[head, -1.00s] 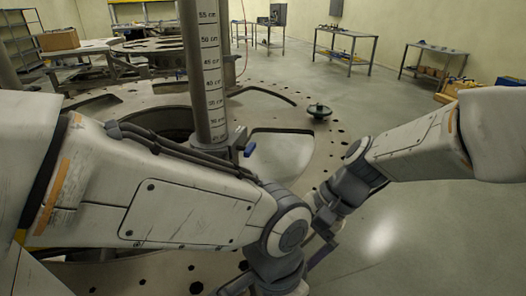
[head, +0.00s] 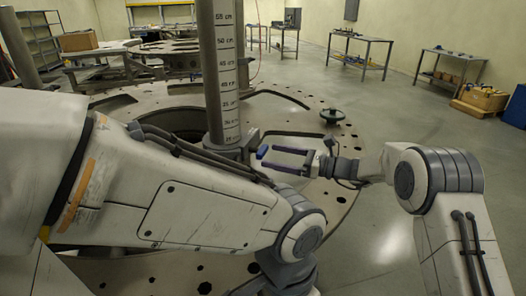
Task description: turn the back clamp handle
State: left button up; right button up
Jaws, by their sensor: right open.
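A grey column (head: 222,75) with a centimetre scale stands on the round turret plate (head: 283,108). A small blue handle (head: 262,152), which looks like the clamp handle, sticks out to the right of the column's base. My right gripper (head: 269,157) comes in from the right with its two long fingers open and pointing left. The blue handle is at the fingertips; I cannot tell whether it lies between them or touches. My left forearm crosses the foreground, and its gripper is outside the picture.
A dark green knob or wheel (head: 332,116) stands on the plate's right rim. The plate has large cutouts and several holes. Tables and a cardboard box (head: 482,98) stand farther back.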

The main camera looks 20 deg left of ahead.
aim_at(266, 151)
jog(key=shift+a+p, duration=0.3)
jog(key=shift+a, duration=1.8)
jog(key=c, duration=1.2)
jog(key=shift+f+n+b, duration=0.15)
jog(key=shift+n+b, duration=0.15)
jog(key=shift+b, duration=0.35)
jog(key=shift+c, duration=0.2)
jog(key=n+b, duration=0.3)
jog(key=b, duration=0.2)
jog(key=n+b, duration=0.3)
jog(key=b, duration=0.2)
jog(key=shift+w+f+b, duration=0.2)
jog(key=shift+b, duration=0.15)
jog(key=n+b, duration=0.2)
jog(key=b, duration=0.1)
jog(key=n+b, duration=0.5)
jog(key=b, duration=0.1)
jog(key=shift+w+r, duration=0.1)
jog(key=shift+r, duration=0.15)
jog(key=n+b, duration=0.2)
jog(key=shift+r+n, duration=0.15)
jog(key=shift+n, duration=0.15)
jog(key=shift+r+n+b, duration=0.15)
jog(key=shift+n+b, duration=0.4)
jog(key=shift+n, duration=0.35)
